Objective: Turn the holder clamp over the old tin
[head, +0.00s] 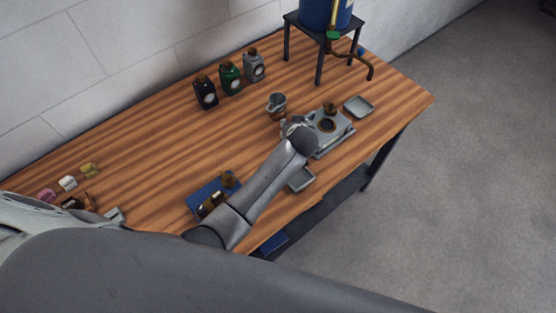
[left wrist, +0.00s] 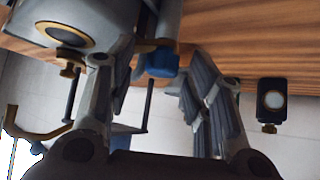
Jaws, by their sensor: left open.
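A grey holder (head: 339,139) with a round brass-ringed opening and a brass knob stands on the wooden bench. It fills the upper left of the left wrist view (left wrist: 98,12), which looks upside down. A blue-ended grey piece (left wrist: 163,60) beside it, possibly the clamp's handle, shows between the fingers. I cannot tell the clamp's exact position. My left gripper (left wrist: 160,88) is open, close to the holder, with no grip on the blue end visible. In the head view my forearm hides most of this gripper. I cannot identify the old tin with certainty. My right gripper is not in view.
A grey cup (head: 277,104) stands left of the holder, and several small bottles (head: 229,78) stand behind. A grey tray (head: 359,107) lies to the right, a blue tray (head: 200,196) nearer the front. A blue tank (head: 318,14) sits on a dark stand (head: 319,67) at the back.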

